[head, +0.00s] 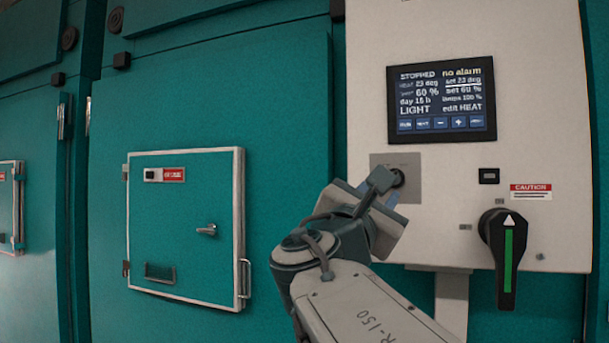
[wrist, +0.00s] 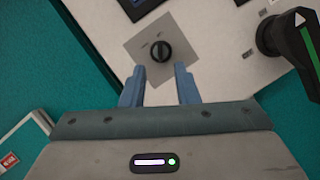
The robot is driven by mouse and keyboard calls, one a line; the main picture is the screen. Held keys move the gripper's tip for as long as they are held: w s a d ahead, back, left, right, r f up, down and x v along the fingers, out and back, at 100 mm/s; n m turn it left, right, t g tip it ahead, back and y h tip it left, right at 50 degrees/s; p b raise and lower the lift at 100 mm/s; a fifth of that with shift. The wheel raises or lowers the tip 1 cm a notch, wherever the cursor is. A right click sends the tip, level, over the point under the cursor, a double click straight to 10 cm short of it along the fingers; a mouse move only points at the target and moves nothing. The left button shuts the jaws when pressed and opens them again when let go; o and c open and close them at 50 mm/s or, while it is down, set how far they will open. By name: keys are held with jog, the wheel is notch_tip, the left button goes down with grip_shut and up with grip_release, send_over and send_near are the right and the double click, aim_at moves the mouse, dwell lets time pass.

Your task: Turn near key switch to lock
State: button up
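The key switch is a round black knob (wrist: 160,51) on a square grey plate (wrist: 134,47), mounted on the white control panel. In the head view the knob (head: 397,177) shows just beyond my gripper, on its plate (head: 410,163) below the display. My gripper (wrist: 158,78) has two blue fingers spread apart, with nothing between them. The fingertips point at the knob and lie below it in the wrist view; no contact shows. Small marks on the plate beside the knob are too small to read. In the head view my wrist hides the fingers in part.
A display (head: 441,97) reading STOPPED and no alarm sits above the switch. A black rotary handle with a green stripe (head: 507,262) juts out at the right, under a CAUTION label (head: 531,192). A teal hatch (head: 185,228) with a white frame is at the left.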

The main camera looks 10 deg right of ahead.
jog(key=p+x, duration=0.1)
jog(key=x, duration=0.7)
jog(key=shift+w+d+r+p, duration=0.1)
jog(key=shift+w+d+p, duration=0.15)
jog(key=shift+p, duration=0.15)
jog(key=shift+s, duration=0.1)
grip_shut()
